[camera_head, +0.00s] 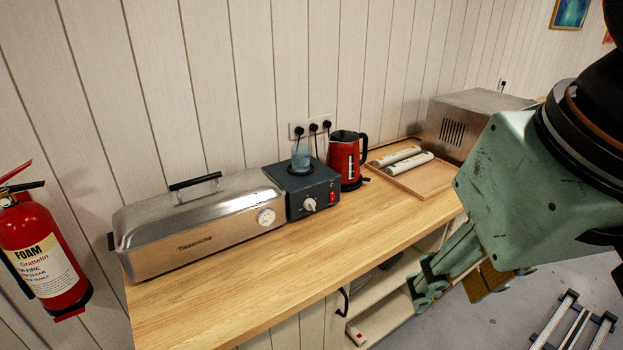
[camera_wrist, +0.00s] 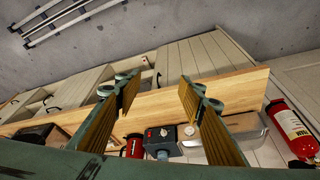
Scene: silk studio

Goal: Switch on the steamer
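The steamer (camera_head: 200,223) is a long metal box with a domed lid, a black handle and a round dial on its front. It stands on the wooden counter. Its dark control box (camera_head: 297,184) adjoins its right end, with a pale knob (camera_head: 310,205) and a small red switch (camera_head: 332,197) on the front. Whether the switch is on, I cannot tell. My gripper (camera_head: 455,275) is off the counter's front edge, well right of the control box. In the wrist view, my gripper (camera_wrist: 158,98) has its fingers wide apart with nothing between; the control box (camera_wrist: 160,138) shows beyond them.
A water-filled clear cup (camera_head: 300,158) stands on the control box. A red kettle (camera_head: 345,160) is close on its right, then a wooden tray (camera_head: 425,182) with rolls and a metal appliance (camera_head: 470,120). The counter front (camera_head: 290,262) is clear. A fire extinguisher (camera_head: 42,245) hangs at left.

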